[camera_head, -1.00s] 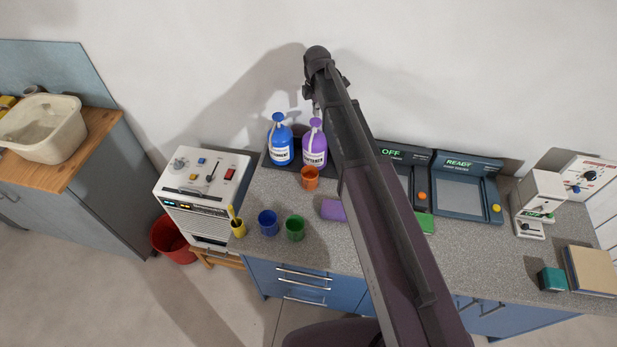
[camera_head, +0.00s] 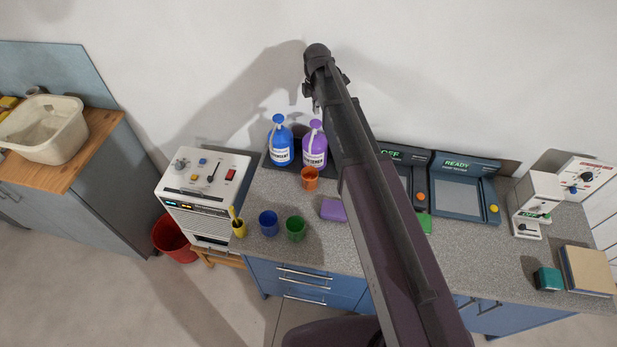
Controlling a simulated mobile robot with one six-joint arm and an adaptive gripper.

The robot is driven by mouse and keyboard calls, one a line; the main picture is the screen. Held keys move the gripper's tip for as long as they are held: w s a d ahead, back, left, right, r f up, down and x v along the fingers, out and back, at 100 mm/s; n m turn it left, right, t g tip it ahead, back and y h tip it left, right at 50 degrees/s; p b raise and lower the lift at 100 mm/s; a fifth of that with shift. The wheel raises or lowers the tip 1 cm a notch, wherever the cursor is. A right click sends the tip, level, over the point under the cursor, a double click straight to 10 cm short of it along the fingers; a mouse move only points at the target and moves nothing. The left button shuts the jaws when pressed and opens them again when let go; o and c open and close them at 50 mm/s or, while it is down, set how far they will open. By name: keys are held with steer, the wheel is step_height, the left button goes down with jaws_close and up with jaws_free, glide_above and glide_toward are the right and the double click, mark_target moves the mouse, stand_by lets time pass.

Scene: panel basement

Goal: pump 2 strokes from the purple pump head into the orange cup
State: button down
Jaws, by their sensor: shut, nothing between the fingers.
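The purple pump bottle (camera_head: 314,152) stands upright on a dark tray at the back of the counter. Its purple pump head (camera_head: 316,124) is on top, with a pale spout tube curving down its front. The orange cup (camera_head: 309,178) stands upright just in front of this bottle, below the spout side. My gripper (camera_head: 316,108) is small in view, below the arm's wrist and just above the purple pump head. It is shut and empty. My arm hides part of it, and I cannot tell whether it touches the head.
A blue pump bottle (camera_head: 281,148) stands close left of the purple one. A blue cup (camera_head: 268,223), a green cup (camera_head: 295,228) and a purple block (camera_head: 333,209) are in front. A white control box (camera_head: 203,190) is left. My arm covers the counter's middle.

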step_height(320, 180, up, 4)
steer(key=p, duration=0.3)
steer(key=shift+r+p, duration=0.1)
steer(key=shift+p, duration=0.25)
stand_by(0.4)
steer(key=s+d+m, duration=0.8)
steer(key=s+m, duration=0.2)
steer(key=m, duration=0.1)
steer(key=s+d+m, duration=0.7)
steer(key=s+m, duration=0.3)
steer(key=s, duration=0.1)
step_height(320, 180, down, 16)
steer(key=s+b, duration=0.2)
steer(key=b, duration=1.4)
steer(key=shift+s+d+m, duration=0.2)
steer(key=shift+s+m, duration=0.15)
steer(key=shift+m, duration=0.05)
